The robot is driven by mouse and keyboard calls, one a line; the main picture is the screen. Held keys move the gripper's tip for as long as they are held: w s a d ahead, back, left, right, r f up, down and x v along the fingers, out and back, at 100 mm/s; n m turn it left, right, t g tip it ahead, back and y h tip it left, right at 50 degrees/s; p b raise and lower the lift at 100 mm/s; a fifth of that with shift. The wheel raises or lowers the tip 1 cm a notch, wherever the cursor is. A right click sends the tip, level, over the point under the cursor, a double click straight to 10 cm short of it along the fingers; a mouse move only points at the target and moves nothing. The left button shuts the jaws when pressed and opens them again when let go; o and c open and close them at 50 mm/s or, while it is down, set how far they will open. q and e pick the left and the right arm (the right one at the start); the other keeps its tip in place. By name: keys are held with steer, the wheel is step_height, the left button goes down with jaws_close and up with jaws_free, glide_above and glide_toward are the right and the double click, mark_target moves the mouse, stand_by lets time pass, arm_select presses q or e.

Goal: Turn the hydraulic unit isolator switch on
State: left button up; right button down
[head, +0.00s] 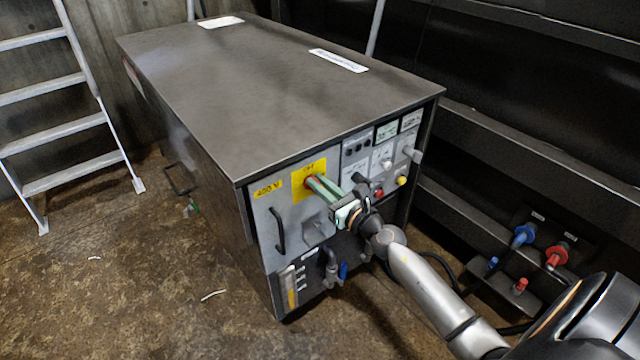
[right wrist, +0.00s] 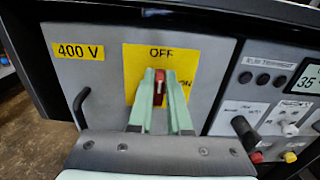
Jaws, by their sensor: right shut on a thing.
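The hydraulic unit (head: 250,85) is a large grey metal cabinet with a control panel on its front. The isolator switch has a red handle (right wrist: 160,92) on a yellow plate (right wrist: 134,66), marked OFF at the top and with a partly hidden word at the right. The handle stands upright, towards OFF. My right gripper (head: 313,182) has its pale green fingers on either side of the red handle and is shut on it; the fingers also show in the right wrist view (right wrist: 160,78). The fingers partly cover the plate. My left gripper is out of view.
A black pull handle (head: 278,230) and a yellow 400 V label (head: 267,188) are left of the switch. Knobs, meters and a yellow button (head: 402,180) are to the right. Blue (head: 523,236) and red (head: 557,256) hose couplings stand at right. A ladder (head: 62,140) is at left.

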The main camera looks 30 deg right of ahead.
steer(key=shift+m, duration=0.3)
steer(key=m+p, duration=0.1)
steer(key=m, duration=0.4)
steer(key=d+f+m+p, duration=0.1)
steer(key=m, duration=0.5)
steer(key=m+p, duration=0.1)
steer(key=m, duration=0.5)
steer(key=shift+w+d+f+p, duration=0.1)
steer(key=shift+d+f+p, duration=0.2)
steer(key=shift+d, duration=0.1)
steer(key=shift+m, duration=0.3)
steer(key=c, duration=0.9)
jaws_free()
steer(key=shift+o, duration=0.2)
steer(key=s, duration=1.2)
steer(key=shift+s+d+p, duration=0.25)
steer(key=shift+d+p, duration=0.15)
steer(key=shift+d, duration=0.05)
